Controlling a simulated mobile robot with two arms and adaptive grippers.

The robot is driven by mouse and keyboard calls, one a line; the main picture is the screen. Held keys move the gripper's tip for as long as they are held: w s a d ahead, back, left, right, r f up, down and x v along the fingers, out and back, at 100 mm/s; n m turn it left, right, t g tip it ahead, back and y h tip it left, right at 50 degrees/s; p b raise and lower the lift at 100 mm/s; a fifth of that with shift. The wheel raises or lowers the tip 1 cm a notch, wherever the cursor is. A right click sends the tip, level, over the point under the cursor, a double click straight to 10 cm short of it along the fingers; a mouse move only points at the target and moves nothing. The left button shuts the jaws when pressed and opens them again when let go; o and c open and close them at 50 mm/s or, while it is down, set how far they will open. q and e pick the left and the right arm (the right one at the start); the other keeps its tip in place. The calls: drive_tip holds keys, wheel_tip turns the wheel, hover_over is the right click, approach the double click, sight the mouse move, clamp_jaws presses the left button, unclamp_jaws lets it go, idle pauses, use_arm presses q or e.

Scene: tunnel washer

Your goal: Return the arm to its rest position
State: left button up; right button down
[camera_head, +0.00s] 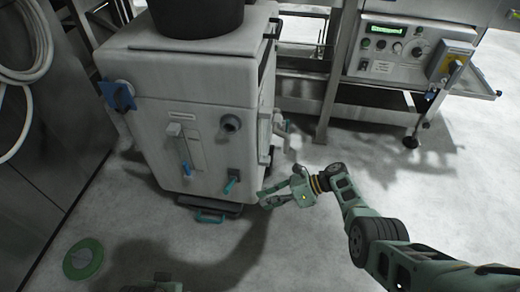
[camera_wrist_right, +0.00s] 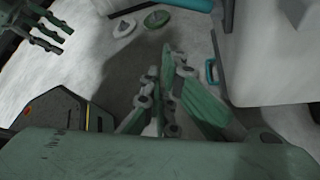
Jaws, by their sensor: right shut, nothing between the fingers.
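My right arm (camera_head: 385,242) comes in from the lower right of the head view and reaches out over the floor. Its gripper (camera_head: 266,197) is in front of the lower right corner of the grey machine cabinet (camera_head: 215,145), near a teal-handled valve (camera_head: 231,182). In the right wrist view its fingers (camera_wrist_right: 172,62) are together with nothing between them. I cannot tell whether it touches the cabinet. A green gripper, my left one, shows partly at the upper left of the wrist view (camera_wrist_right: 40,32); its jaw state is unclear. Part of my left arm (camera_head: 155,286) shows at the bottom edge of the head view.
A dark tub (camera_head: 197,15) sits on the cabinet. A blue knob (camera_head: 118,95) sticks out at its left, and a teal handle (camera_head: 211,217) lies low in front. A control panel (camera_head: 400,45) stands at the upper right. A green disc (camera_head: 83,259) lies on the floor. Floor right of centre is clear.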

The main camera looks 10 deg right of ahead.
drive_tip(key=shift+f, duration=0.1)
